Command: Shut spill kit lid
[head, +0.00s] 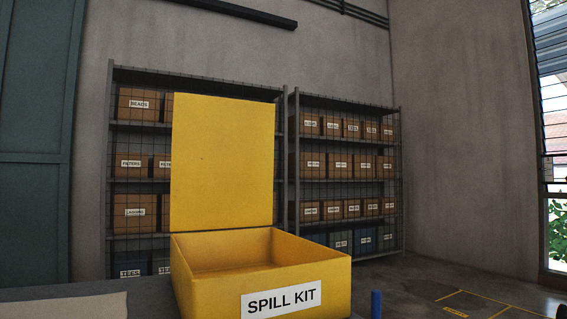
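The spill kit (215,296) is a yellow open-topped box with a white "SPILL KIT" label on its front. Its yellow lid (222,160) stands upright along the box's back edge, so the box is open. The part of the inside that shows looks empty; its floor is mostly hidden by the front wall. Neither of my grippers shows in the head view.
Two grey shelf racks (288,190) with labelled cardboard boxes (137,105) stand behind the kit. A blue post-like object (376,304) is at the kit's right. A pale flat item (65,305) lies at lower left.

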